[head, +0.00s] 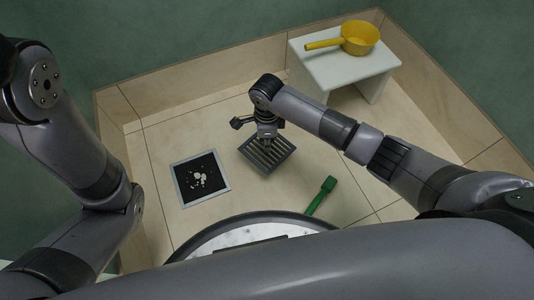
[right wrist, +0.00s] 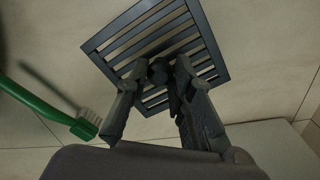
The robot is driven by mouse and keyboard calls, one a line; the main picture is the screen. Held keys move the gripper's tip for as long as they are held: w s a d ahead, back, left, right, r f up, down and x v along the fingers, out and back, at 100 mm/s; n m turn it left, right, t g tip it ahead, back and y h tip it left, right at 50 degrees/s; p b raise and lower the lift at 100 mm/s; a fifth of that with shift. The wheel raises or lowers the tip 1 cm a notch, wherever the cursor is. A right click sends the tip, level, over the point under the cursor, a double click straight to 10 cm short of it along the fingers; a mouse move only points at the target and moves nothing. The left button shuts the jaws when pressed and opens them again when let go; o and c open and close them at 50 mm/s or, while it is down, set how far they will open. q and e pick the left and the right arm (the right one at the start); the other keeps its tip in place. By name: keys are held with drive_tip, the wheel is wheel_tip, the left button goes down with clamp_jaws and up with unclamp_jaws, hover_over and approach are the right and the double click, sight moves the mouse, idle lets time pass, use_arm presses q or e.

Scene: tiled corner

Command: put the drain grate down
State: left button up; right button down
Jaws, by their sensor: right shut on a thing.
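The drain grate (head: 267,157) is a dark, square, slatted plate, seen to the right of the drain opening in the head view. My right gripper (head: 266,137) is above it and shut on it, by a knob near its middle. The grate (right wrist: 207,60) fills the upper middle of the right wrist view, with the fingers (right wrist: 160,85) closing on the knob. I cannot tell whether the grate touches the floor. The square drain opening (head: 178,184) has a light metal frame and a black inside with whitish bits in it. My left gripper is out of view.
A green brush (head: 321,195) lies on the tiles right of the grate; it also shows in the right wrist view (right wrist: 45,107). A white stool (head: 345,72) with a yellow ladle-like pan (head: 358,38) stands at the back right.

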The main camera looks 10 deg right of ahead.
drive_tip(key=shift+f, duration=0.8)
drive_tip(key=shift+f+b, duration=0.35)
drive_tip(key=shift+b, duration=0.15)
drive_tip(key=shift+f+b, duration=1.1)
drive_tip(key=shift+f, duration=0.55)
drive_tip(key=shift+f, duration=0.15)
drive_tip(key=shift+f, duration=0.1)
drive_tip(key=c, duration=1.4)
unclamp_jaws()
